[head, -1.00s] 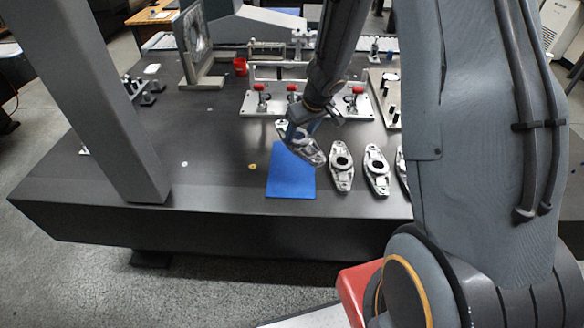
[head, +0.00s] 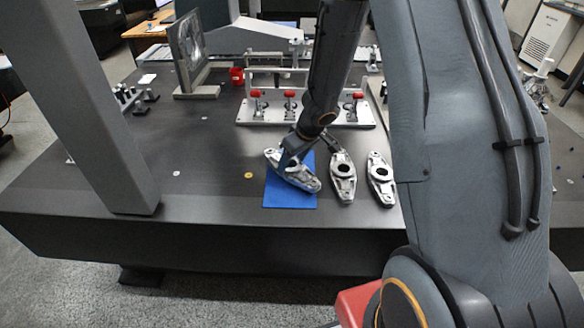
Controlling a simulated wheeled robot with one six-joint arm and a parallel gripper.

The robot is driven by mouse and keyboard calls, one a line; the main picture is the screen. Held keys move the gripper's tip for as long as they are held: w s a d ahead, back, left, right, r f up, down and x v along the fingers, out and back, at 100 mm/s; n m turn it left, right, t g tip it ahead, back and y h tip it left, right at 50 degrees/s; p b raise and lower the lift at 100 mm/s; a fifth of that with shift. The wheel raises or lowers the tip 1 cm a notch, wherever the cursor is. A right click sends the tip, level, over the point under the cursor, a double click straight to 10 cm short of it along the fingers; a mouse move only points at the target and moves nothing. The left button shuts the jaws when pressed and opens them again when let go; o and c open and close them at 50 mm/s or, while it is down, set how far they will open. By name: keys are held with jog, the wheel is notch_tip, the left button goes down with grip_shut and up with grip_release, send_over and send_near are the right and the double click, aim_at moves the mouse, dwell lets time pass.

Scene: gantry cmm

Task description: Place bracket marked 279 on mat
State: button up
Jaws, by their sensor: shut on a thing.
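My gripper (head: 291,160) is shut on a silver metal bracket (head: 301,180), held tilted over the blue mat (head: 290,202). The bracket's left end reaches past the mat's left edge. I cannot tell whether it touches the mat. No number is readable on it. Two similar brackets, one just right of the mat (head: 343,178) and one further right (head: 380,178), lie on the dark table. My arm hides part of the table to the right.
Behind the mat stands a white fixture (head: 305,111) with red-knobbed clamps. A grey column (head: 92,110) rises at the left front. A red cup (head: 236,76) and an upright plate (head: 187,52) stand further back.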

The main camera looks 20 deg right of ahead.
jog(key=shift+f+b, duration=0.3)
jog(key=shift+f, duration=0.35)
jog(key=shift+f, duration=0.2)
jog(key=o, duration=1.5)
jog(key=s+d+r+m+h+p, duration=0.25)
jog(key=s+r, duration=0.25)
jog(key=r, duration=0.5)
jog(key=s+d+r+m+h+p, duration=0.1)
jog(key=s+d+r+p, duration=0.25)
jog(key=r, duration=0.55)
jog(key=s+a+r+m+g, duration=0.1)
jog(key=s+a, duration=0.2)
jog(key=s, duration=0.5)
jog(key=s+a+r+m+g+y, duration=0.1)
jog(key=s+a, duration=0.2)
jog(key=s, duration=0.5)
jog(key=shift+s+a+r+g+p, duration=0.2)
jog(key=shift+s+g+p, duration=0.1)
jog(key=shift+g, duration=0.1)
